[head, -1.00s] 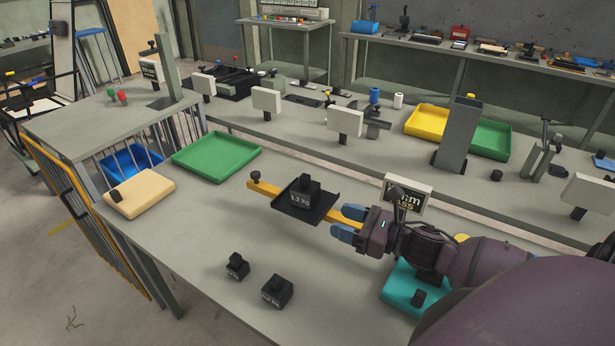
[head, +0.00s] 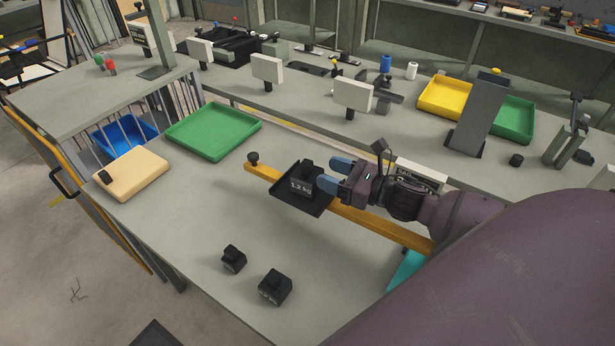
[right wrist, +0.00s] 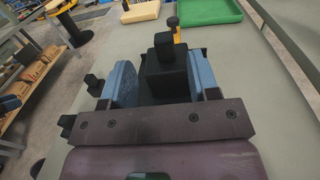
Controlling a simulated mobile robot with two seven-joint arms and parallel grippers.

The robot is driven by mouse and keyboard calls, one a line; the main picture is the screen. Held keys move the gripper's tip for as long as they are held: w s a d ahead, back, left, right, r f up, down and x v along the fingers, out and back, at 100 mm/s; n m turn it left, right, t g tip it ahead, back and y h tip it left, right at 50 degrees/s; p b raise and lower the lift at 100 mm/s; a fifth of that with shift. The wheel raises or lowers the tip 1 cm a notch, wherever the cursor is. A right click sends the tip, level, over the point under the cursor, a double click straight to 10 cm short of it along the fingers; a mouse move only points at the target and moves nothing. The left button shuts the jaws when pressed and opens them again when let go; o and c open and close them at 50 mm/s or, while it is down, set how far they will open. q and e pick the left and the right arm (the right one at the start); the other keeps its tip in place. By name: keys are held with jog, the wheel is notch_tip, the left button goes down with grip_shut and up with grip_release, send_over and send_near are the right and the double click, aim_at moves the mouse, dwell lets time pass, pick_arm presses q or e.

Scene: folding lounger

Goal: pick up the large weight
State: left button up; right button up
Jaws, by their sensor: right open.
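The large weight (head: 303,185), a black block with a knob on top and a "1.2 kg" label, sits on a black tray (head: 318,206) on a yellow beam (head: 385,228). My right gripper (head: 329,175) is open, with its blue fingertips at the weight's right side. In the right wrist view the weight (right wrist: 166,78) shows between the two spread fingers (right wrist: 163,85); whether they touch it, I cannot tell. Two smaller black weights, one (head: 233,259) and another (head: 274,287), stand on the table in front. My left gripper is not in view.
A green tray (head: 212,131) and a tan block (head: 133,175) lie at the table's left. A black knob (head: 253,158) stands on the beam's left end. A teal object (head: 403,269) is partly hidden by my arm. The table between tan block and small weights is clear.

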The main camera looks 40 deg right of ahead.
aim_at(307, 162)
jog(key=shift+d+r+p+x, duration=0.1)
jog(key=shift+p+x, duration=0.1)
jog(key=shift+x, duration=1.1)
jog(key=shift+d+r+p+x, duration=0.1)
jog(key=shift+p+x, duration=0.1)
jog(key=shift+x, duration=1.9)
grip_shut()
jog(key=shift+r, duration=0.1)
